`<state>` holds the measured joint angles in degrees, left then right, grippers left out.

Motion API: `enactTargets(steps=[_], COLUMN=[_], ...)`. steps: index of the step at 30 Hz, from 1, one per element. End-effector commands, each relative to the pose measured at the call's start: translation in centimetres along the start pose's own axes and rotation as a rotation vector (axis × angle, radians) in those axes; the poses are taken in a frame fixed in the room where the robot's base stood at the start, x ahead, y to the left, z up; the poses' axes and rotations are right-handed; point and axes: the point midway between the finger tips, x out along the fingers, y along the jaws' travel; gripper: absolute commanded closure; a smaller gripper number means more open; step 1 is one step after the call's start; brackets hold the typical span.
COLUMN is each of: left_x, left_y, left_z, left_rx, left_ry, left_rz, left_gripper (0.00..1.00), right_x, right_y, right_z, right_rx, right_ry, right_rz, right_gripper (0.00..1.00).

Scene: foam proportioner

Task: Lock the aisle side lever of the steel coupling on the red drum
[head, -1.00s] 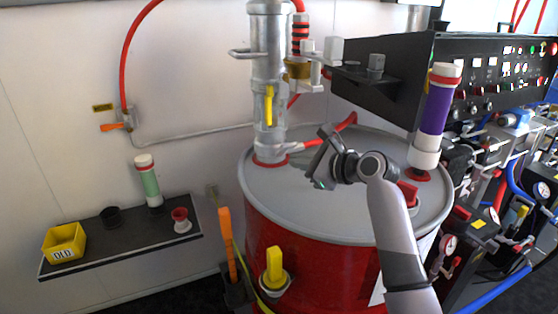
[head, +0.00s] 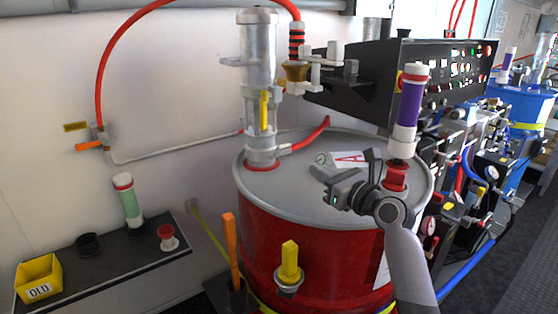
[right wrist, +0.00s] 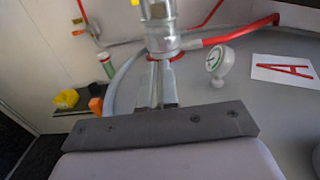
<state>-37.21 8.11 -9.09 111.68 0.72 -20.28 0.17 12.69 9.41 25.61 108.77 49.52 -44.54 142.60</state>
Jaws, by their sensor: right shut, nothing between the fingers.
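The red drum (head: 310,240) stands in the middle of the head view, with an upright steel pump (head: 258,50) on its grey lid. Beside the pump top, a coupling with a brass-coloured body (head: 296,72) hangs under the red hose end. Grey lever arms (head: 328,60) stick out to its right; I cannot tell which is the aisle side one, or whether either is locked. My right gripper (head: 322,173) is shut and empty, above the lid and well below the coupling. Its shut fingers (right wrist: 163,88) point toward the pump base in the right wrist view. My left gripper is out of view.
A white gauge (right wrist: 216,62) and a card with a red A (right wrist: 285,70) lie on the lid. A purple cylinder (head: 410,102) stands at its right. The black control panel (head: 430,75) is behind the coupling. A shelf (head: 110,262) is at left.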

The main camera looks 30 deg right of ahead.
Motion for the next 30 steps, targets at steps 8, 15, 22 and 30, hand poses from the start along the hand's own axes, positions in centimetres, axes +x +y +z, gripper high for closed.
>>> enactTargets(steps=[8,15,22,30], left_x=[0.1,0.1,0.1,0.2], left_y=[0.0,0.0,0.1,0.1], left_z=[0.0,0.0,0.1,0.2], left_rx=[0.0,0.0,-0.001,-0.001], left_ry=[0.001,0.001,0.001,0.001], left_rz=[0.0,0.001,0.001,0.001], left_gripper=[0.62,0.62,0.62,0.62], right_x=[0.4,3.9,7.2,9.2], right_y=[-0.5,-0.6,-0.6,-0.6], right_z=[0.2,0.2,0.2,0.2], right_rx=[0.017,0.015,0.014,0.015], right_ry=[-0.012,-0.011,-0.011,-0.01], right_rz=[-0.013,-0.013,-0.014,-0.013], right_gripper=[1.0,1.0,1.0,1.0])
